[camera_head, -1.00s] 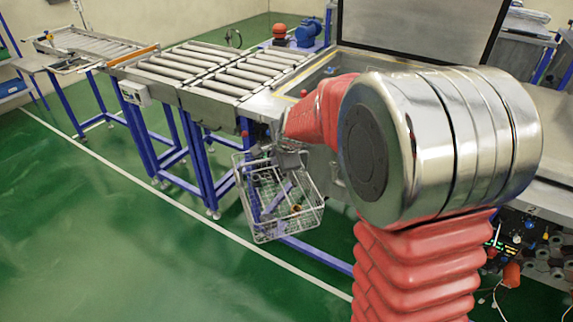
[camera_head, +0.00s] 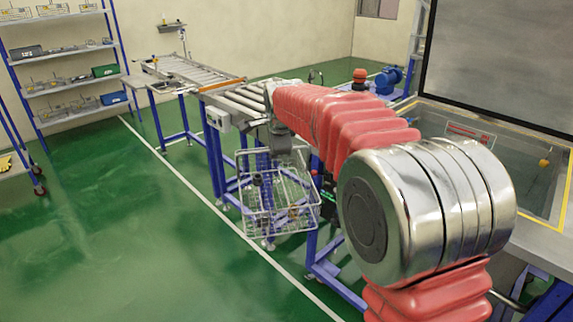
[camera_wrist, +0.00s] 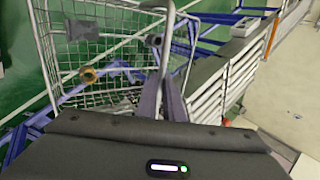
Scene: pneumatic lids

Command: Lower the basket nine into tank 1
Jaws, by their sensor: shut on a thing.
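The wire basket (camera_head: 278,207) hangs below my gripper (camera_head: 280,143) in the head view, out over the floor beside the roller conveyor. My gripper is shut on the basket's handle, and the basket hangs slightly tilted. In the wrist view the fingers (camera_wrist: 163,100) close around the upright handle wire, with the basket mesh (camera_wrist: 110,60) behind. A few small parts lie in the basket, one of them brass-coloured (camera_wrist: 88,74). An open tank (camera_head: 500,165) with a yellow-edged rim and a raised dark lid (camera_head: 497,60) stands at the right. I cannot read a tank number on it.
The roller conveyor (camera_head: 235,97) runs back left from the tank. A shelf rack (camera_head: 70,88) with several boxes and baskets stands at the far left. A blue pump (camera_head: 388,79) is behind the conveyor. The green floor (camera_head: 150,250) at the left is clear.

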